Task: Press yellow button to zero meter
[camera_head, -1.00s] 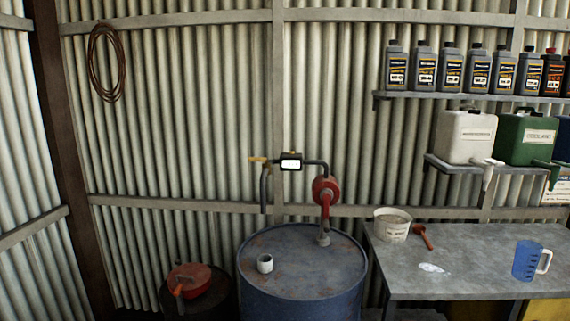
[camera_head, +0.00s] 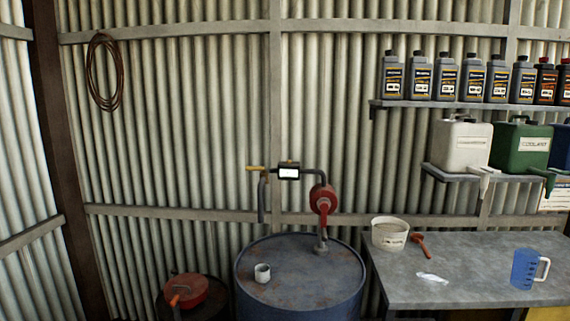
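The meter (camera_head: 289,171) is a small dark box with a lit white face, set in the pipe of the drum pump. A small yellow-orange spot (camera_head: 289,161) shows on top of it; it is too small to tell if it is the button. A yellow handle or lever (camera_head: 256,168) sticks out to the meter's left. The red pump body (camera_head: 323,199) stands on the blue drum (camera_head: 300,285), with a dark nozzle (camera_head: 262,200) hanging at the left. My gripper is not in view.
A white cup (camera_head: 262,273) stands on the drum. A red funnel or can (camera_head: 187,290) sits on a dark drum at lower left. The grey bench (camera_head: 460,262) holds a white bucket (camera_head: 389,233), a red tool (camera_head: 418,244) and a blue jug (camera_head: 527,268). Bottles and jerrycans fill shelves at right.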

